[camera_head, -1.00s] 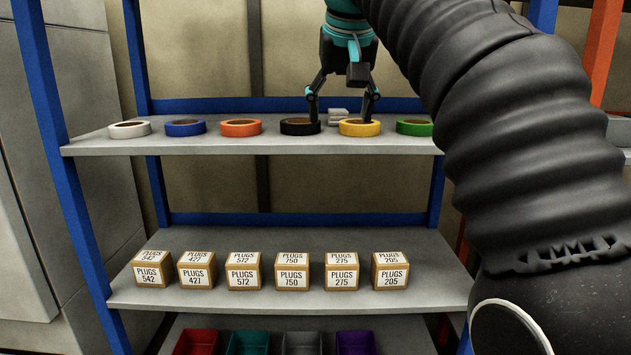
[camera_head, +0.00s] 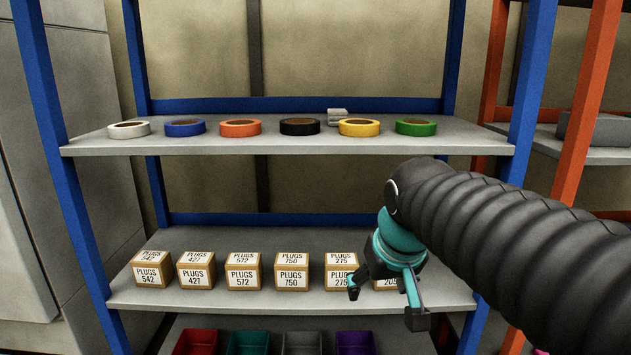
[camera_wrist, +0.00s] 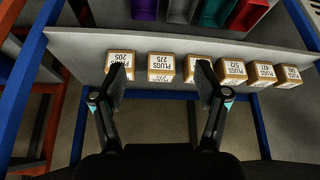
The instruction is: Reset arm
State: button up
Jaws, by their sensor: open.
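My gripper (camera_head: 385,302) is open and empty in the head view. It is in front of the right end of the middle shelf and hides most of the rightmost plugs box (camera_head: 386,284). In the wrist view my gripper (camera_wrist: 160,88) shows its two fingers spread apart, with nothing between them but the shelf and boxes beyond. The 275 plugs box (camera_wrist: 161,67) appears between the fingertips, farther off. My arm reaches in from the right of the head view and is bent downward at the wrist.
A row of tape rolls, including a black roll (camera_head: 300,127) and a yellow roll (camera_head: 359,128), lies on the upper shelf (camera_head: 180,147). Coloured bins, one purple (camera_head: 355,342), stand below. A blue post (camera_head: 533,75) and an orange rack (camera_head: 587,100) are at right.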

jog(key=s+d+f+m, duration=0.1)
jog(key=s+d+f, duration=0.4)
jog(key=s+f, duration=0.5)
jog(key=s, duration=0.3)
jog(key=shift+d+m+h, duration=0.15)
jog(key=shift+m+h, duration=0.15)
jog(key=shift+s, duration=0.1)
